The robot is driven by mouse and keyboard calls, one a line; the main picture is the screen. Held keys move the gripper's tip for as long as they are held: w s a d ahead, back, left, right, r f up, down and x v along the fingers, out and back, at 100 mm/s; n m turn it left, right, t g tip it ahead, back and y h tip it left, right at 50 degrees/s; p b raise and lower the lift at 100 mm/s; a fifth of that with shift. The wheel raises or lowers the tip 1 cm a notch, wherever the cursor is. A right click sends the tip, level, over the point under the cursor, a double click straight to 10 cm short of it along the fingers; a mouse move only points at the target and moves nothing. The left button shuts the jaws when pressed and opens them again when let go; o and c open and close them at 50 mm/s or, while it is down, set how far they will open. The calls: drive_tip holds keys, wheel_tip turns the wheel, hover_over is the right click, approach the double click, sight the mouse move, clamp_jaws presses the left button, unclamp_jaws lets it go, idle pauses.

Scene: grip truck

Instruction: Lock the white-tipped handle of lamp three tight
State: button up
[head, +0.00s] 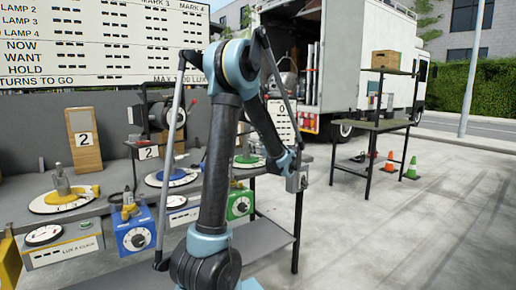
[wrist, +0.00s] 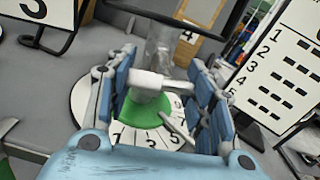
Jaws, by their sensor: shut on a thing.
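In the wrist view, my gripper (wrist: 166,82) has its blue fingers on either side of a pale, thick crosswise handle (wrist: 150,82), and it is shut on it. The handle sits over a green disc (wrist: 142,112) on a white numbered dial (wrist: 150,138). A thin pale lever (wrist: 178,128) slants over the dial, near the right finger. A grey clear-looking post (wrist: 160,45) rises behind the handle. A card reading 3 (wrist: 36,10) stands at upper left. In the head view, the green dial (head: 248,161) is partly behind my arm; the grip is hidden there.
A board with numbered rows (wrist: 285,75) stands close on the right in the wrist view. In the head view, the bench holds a yellow dial (head: 62,200), a blue dial (head: 172,178) and blue and green boxes (head: 135,232). Open pavement (head: 400,230) lies to the right.

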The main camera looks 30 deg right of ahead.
drive_tip(key=o, duration=1.1)
drive_tip(key=s, duration=0.8)
drive_tip(key=s+d, duration=0.1)
drive_tip(key=s, duration=0.2)
drive_tip(key=shift+s, duration=0.4)
